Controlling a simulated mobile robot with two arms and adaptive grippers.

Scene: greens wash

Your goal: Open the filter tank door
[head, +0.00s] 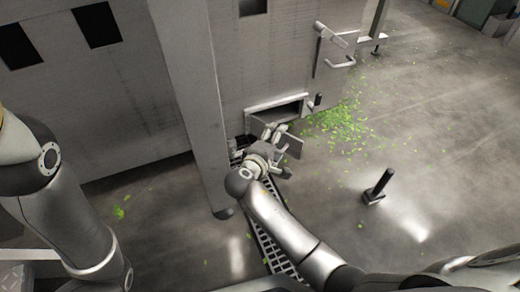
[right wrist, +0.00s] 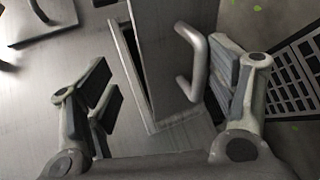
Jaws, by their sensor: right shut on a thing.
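The filter tank door (right wrist: 165,50) is a small grey metal panel low on the tank. It stands ajar, with a dark gap along its left edge in the right wrist view. In the head view the dark opening (head: 285,111) shows above my right gripper (head: 280,150), which partly hides the panel. The door's bent bar handle (right wrist: 195,62) lies between the fingers of my right gripper (right wrist: 165,92), close against the right finger.
A grey upright column (head: 195,110) stands just left of my right gripper. A floor grate (head: 270,240) runs beneath my right arm. Green leaf bits (head: 335,122) litter the floor right of the tank. A black post (head: 378,187) stands on otherwise open floor at right.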

